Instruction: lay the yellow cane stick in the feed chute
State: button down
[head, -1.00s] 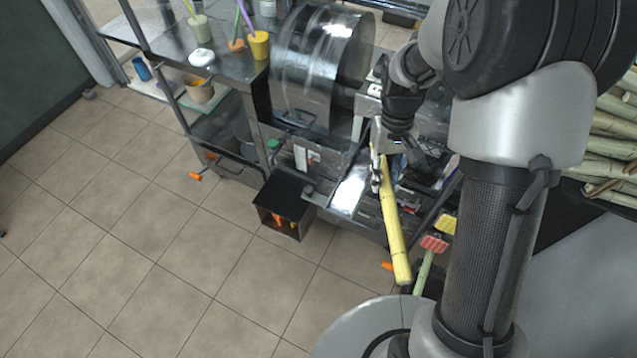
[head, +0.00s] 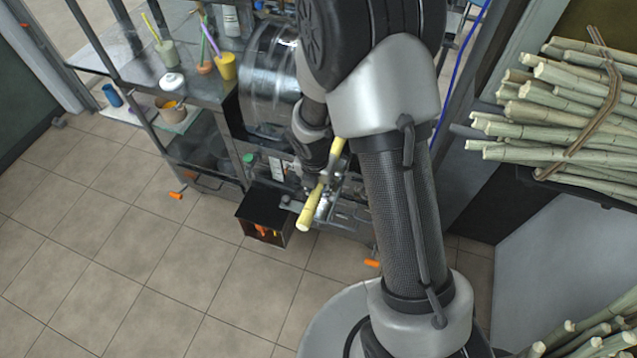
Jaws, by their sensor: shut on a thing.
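The yellow cane stick (head: 310,211) is held in the air in the head view, tilted, its lower end toward the lower left and its upper end toward the upper right. My gripper (head: 323,183) is shut around the middle of the stick. A shiny metal piece (head: 327,207), which looks like the feed chute of the press, shows in part just behind and below the stick. My arm hides much of it and the right side of the press. I cannot tell whether the stick touches it.
The press has a shiny metal drum (head: 262,90). An open dark bin (head: 262,212) with orange bits stands on the floor before it. A steel table (head: 170,75) with cups is at upper left. A bundle of pale canes (head: 560,110) lies at right. The tiled floor at left is clear.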

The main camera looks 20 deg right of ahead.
jog(key=shift+f+b, duration=2.55)
jog(key=shift+b, duration=0.3)
jog(key=shift+f+b, duration=1.35)
jog(key=shift+f, duration=0.75)
jog(key=c, duration=1.2)
grip_release()
jog(key=shift+r, duration=0.15)
jog(key=r, duration=0.4)
jog(key=s+a+r, duration=0.1)
jog(key=r, duration=0.6)
jog(key=shift+s+a+r, duration=0.15)
jog(key=shift+s+r, duration=0.2)
